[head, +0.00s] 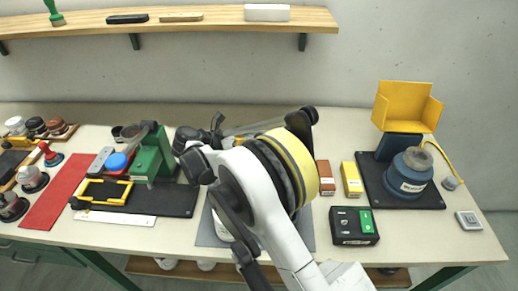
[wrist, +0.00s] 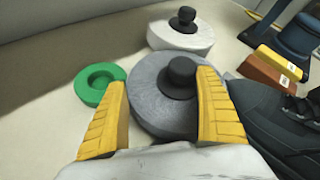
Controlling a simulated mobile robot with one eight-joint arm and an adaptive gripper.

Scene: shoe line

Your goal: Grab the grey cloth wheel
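The grey cloth wheel (wrist: 165,92) is a thick grey disc with a black knob (wrist: 181,76) on top, lying flat on the table in the wrist view. My gripper (wrist: 162,79) is open, with a yellow finger towards each side of the wheel. The right finger covers part of the wheel's right side, and the left finger stands beside its left edge. I cannot tell whether either finger touches it. In the head view my arm hides the wheel and the fingers.
A white wheel (wrist: 181,35) with a black knob stands just behind. A green ring (wrist: 100,85) lies left. A dark shoe (wrist: 275,118) is close on the right, near brown (wrist: 268,73) and yellow blocks (wrist: 279,60). A green press (head: 152,158) stands left of my arm.

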